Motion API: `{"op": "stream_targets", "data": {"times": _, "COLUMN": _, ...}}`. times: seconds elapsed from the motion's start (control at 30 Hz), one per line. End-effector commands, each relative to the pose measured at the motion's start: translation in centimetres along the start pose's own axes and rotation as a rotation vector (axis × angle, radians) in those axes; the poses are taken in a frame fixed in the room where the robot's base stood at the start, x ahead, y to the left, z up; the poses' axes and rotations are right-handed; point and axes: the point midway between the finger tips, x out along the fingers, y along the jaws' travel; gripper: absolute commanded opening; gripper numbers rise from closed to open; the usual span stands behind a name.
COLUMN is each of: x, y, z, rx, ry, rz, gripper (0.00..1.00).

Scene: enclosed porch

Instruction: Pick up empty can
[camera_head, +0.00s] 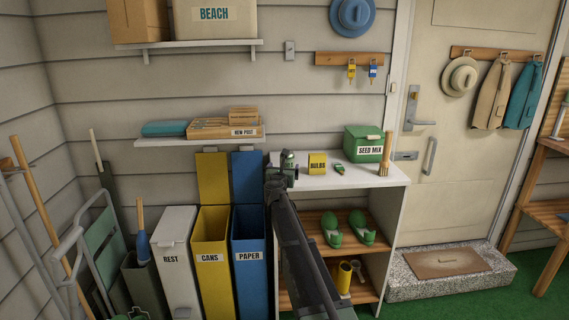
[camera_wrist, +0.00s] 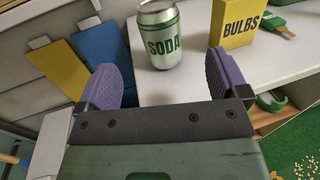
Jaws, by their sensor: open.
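A green and silver soda can (camera_wrist: 160,40) stands upright on the white shelf top (camera_wrist: 196,90) in the wrist view. My gripper (camera_wrist: 164,78) is open, with one purple finger pad on each side and nothing between them. The can is just beyond the fingertips, roughly centred between them, with a gap. In the head view my gripper (camera_head: 281,180) is over the left end of the white shelf top (camera_head: 330,182). The can (camera_head: 288,157) is mostly hidden behind it there.
A yellow BULBS packet (camera_wrist: 238,22) stands close right of the can. A green SEED MIX box (camera_head: 364,143) and an upright brush (camera_head: 386,155) are further right. Left of the shelf are open-lidded yellow CANS (camera_head: 211,275) and blue PAPER (camera_head: 249,275) bins and a REST bin (camera_head: 173,275).

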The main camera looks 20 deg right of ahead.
Motion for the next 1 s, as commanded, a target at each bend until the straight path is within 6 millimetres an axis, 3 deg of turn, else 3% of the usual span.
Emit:
{"op": "stream_targets", "data": {"times": 0.3, "x": 5.2, "y": 0.1, "z": 0.0, "rx": -0.005, "ry": -0.001, "rz": 0.002, "gripper": 0.93}}
{"op": "stream_targets", "data": {"times": 0.53, "x": 6.3, "y": 0.1, "z": -0.2, "rx": -0.006, "ry": -0.001, "rz": 0.002, "gripper": 0.93}}
{"op": "stream_targets", "data": {"times": 0.77, "x": 10.5, "y": 0.2, "z": -0.4, "rx": -0.007, "ry": -0.001, "rz": 0.004, "gripper": 0.93}}
{"op": "stream_targets", "data": {"times": 1.0, "x": 10.8, "y": 0.1, "z": -0.4, "rx": -0.007, "ry": -0.001, "rz": 0.004, "gripper": 0.93}}
